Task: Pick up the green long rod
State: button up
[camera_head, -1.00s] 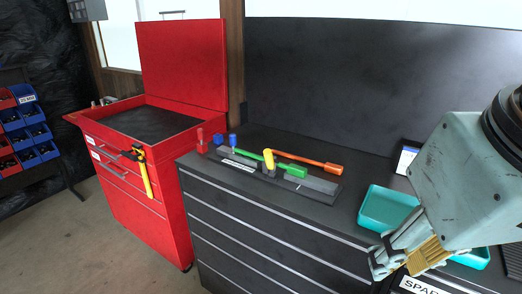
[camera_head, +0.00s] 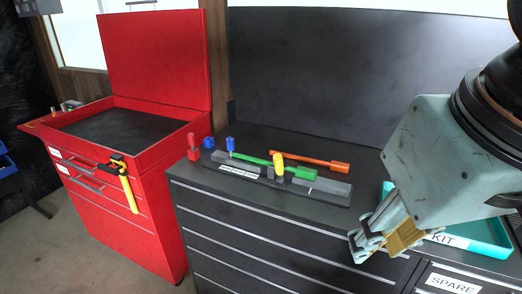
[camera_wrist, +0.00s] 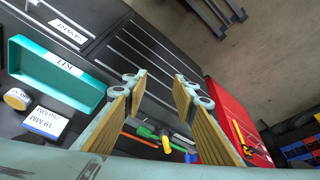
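The green long rod (camera_head: 252,160) lies on a grey tray-like holder (camera_head: 320,186) on the dark bench top, with a thicker block at its right end. A yellow piece (camera_head: 279,162) stands upright beside or over it; I cannot tell which. An orange rod (camera_head: 310,162) lies behind it. In the wrist view the green rod (camera_wrist: 178,147) shows small between the fingers, partly hidden. My gripper (camera_head: 378,250) is open and empty, to the right of the rod and apart from it. Its two padded fingers also show in the wrist view (camera_wrist: 160,110).
A teal KIT bin (camera_head: 485,241) stands right, partly behind my arm. A red cart (camera_head: 120,206) with raised lid is further left.

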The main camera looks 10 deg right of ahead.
jog(key=shift+w+r, duration=0.1)
dwell(0.4)
jog(key=w+r+m+g+p, duration=0.1)
jog(key=w+r+m+p, duration=0.25)
jog(key=w, duration=0.55)
jog(key=w+a+r+m+g+p, duration=0.1)
jog(key=w+r+m+p, duration=0.3)
jog(key=w, duration=0.4)
jog(key=w+r+m+g+p, duration=0.15)
jog(key=w+m+p, duration=0.3)
jog(key=w, duration=0.45)
jog(key=w+f+m+g+p, duration=0.1)
jog(key=w+f+m+p, duration=0.2)
jog(key=w, duration=0.4)
jog(key=w+f+m+g+y+p, duration=0.1)
jog(key=w+f+m+p, duration=0.3)
jog(key=w, duration=0.4)
jog(key=w+a+f+m+g+p, duration=0.1)
jog(key=w+f+m+p, duration=0.3)
jog(key=w+p, duration=0.3)
jog(key=shift+w+m+y, duration=0.3)
jog(key=shift+m, duration=0.4)
jog(key=shift+f, duration=0.15)
send_near(272, 164)
jog(key=shift+s+d+f+p, duration=0.15)
jog(key=shift+s+d+f, duration=0.3)
jog(key=shift+d+f, duration=0.35)
jog(key=shift+s+d+f+p, duration=0.15)
jog(key=shift+s+d+f, duration=0.3)
jog(key=shift+d+f, duration=0.3)
